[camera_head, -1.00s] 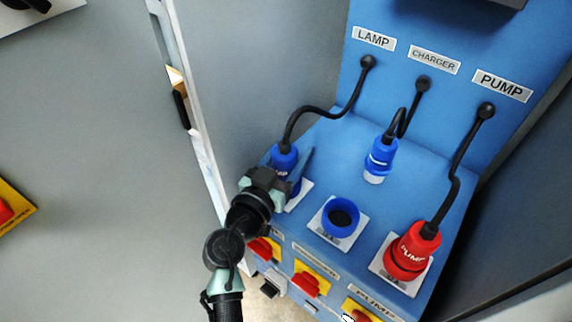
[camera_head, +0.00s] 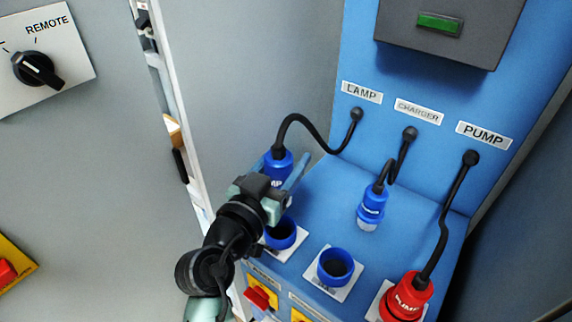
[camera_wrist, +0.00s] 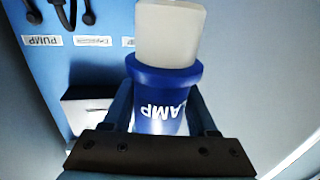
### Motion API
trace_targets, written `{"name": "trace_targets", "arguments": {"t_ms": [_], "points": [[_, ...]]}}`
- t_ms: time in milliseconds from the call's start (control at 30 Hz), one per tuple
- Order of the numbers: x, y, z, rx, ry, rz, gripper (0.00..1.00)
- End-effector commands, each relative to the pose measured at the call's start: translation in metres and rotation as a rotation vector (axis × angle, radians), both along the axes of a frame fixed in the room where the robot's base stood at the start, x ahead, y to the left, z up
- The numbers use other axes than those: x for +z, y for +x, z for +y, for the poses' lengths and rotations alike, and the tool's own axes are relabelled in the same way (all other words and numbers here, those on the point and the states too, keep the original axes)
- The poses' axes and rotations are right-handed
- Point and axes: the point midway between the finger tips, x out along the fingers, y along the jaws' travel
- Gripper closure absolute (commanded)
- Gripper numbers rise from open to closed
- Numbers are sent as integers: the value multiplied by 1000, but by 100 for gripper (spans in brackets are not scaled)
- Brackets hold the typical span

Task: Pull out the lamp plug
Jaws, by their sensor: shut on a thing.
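The blue lamp plug (camera_head: 279,163) hangs on a black cable from the LAMP outlet on the blue panel. My gripper (camera_head: 272,190) is shut on it and holds it above and apart from the left blue socket (camera_head: 284,232), whose opening shows empty. In the wrist view the lamp plug (camera_wrist: 160,100) sits between my fingers, its lettering upside down and its pale end toward the top of the picture. In the head view my gripper hides the plug's lower part.
The blue charger plug (camera_head: 372,205) hangs beside the empty middle socket (camera_head: 336,267). The red pump plug (camera_head: 408,296) is seated in the right socket. A red switch (camera_head: 258,298) is below the left socket. A grey cabinet wall edge (camera_head: 178,110) stands left.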

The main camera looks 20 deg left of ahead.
Motion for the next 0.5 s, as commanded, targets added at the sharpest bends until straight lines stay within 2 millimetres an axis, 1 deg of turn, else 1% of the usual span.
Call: {"name": "trace_targets", "arguments": {"t_ms": [33,500], "points": [[6,0,0,0,1,-3,100],[29,0,0,0,2,-4,100]]}}
